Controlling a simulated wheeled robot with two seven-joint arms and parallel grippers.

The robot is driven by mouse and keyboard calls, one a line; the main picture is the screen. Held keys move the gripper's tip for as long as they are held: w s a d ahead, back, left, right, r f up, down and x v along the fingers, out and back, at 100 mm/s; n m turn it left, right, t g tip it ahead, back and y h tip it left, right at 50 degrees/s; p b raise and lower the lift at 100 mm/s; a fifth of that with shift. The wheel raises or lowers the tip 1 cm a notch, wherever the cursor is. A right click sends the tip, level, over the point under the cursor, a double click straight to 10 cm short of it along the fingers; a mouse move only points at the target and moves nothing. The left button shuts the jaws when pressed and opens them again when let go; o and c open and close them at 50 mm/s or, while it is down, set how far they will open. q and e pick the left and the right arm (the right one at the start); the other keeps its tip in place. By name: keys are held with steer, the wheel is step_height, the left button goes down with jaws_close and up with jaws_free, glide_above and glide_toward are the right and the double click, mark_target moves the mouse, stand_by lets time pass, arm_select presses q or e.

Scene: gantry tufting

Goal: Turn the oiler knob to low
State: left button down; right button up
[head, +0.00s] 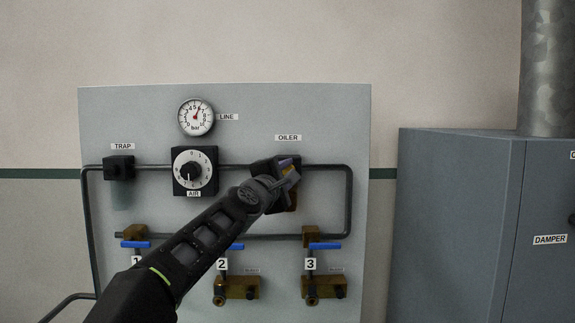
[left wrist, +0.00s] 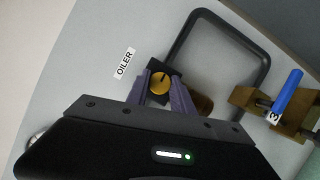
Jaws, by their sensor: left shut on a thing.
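The oiler is a dark block (head: 290,203) under the OILER label (head: 288,138) on the grey panel, mostly hidden behind my left gripper (head: 287,176) in the head view. In the left wrist view its round yellow knob (left wrist: 160,84) has a dark pointer line toward the picture's upper right. The purple-grey fingers of my left gripper (left wrist: 162,92) are shut on the knob, one at each side. No low mark can be read. My right gripper is not in view.
The AIR dial (head: 194,172), LINE gauge (head: 196,117) and TRAP block (head: 118,168) are left of the oiler on the panel (head: 240,105). Blue-handled valves (head: 324,246) stand below. A dark pipe (head: 350,200) bends down right of the oiler. A grey cabinet (head: 460,220) stands at right.

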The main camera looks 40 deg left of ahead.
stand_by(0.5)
arm_select(q)
steer(key=c, duration=1.1)
jaws_free()
steer(key=b+v, duration=0.1)
steer(key=v, duration=0.6)
steer(key=shift+s, duration=0.4)
steer(key=shift+d+f, duration=0.1)
steer(key=shift+f, duration=0.05)
